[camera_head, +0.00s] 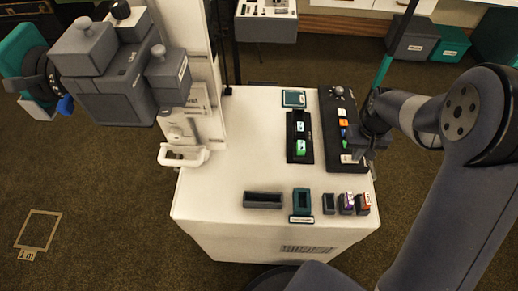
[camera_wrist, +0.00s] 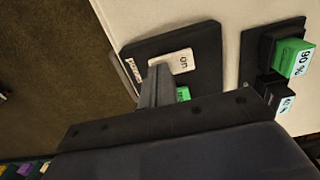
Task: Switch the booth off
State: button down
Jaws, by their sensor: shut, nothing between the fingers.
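The black control panel (camera_head: 336,105) lies on the right of the white table, with a knob and several coloured buttons. A white switch (camera_head: 349,159) sits at its near end. In the wrist view this white switch (camera_wrist: 171,62) reads "on", upside down, on the black panel (camera_wrist: 206,44). A green patch (camera_wrist: 183,93) beside it is partly hidden by my fingers. My gripper (camera_head: 354,147) is shut and empty over the near end of the panel. In the wrist view its fingertips (camera_wrist: 158,72) are right by the switch; I cannot tell if they touch it.
A black dock (camera_head: 291,151) with green "90 %" blocks (camera_wrist: 293,57) stands left of the panel. Small bins (camera_head: 263,200) and blocks line the table's near edge. A grey camera-like device (camera_head: 115,75) stands at the left. The table's middle left is clear.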

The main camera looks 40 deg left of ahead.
jog(key=shift+r+p, duration=2.45)
jog(key=shift+r, duration=1.05)
jog(key=shift+f, duration=0.1)
notch_tip(320, 180, down, 7)
jog(key=b, duration=0.5)
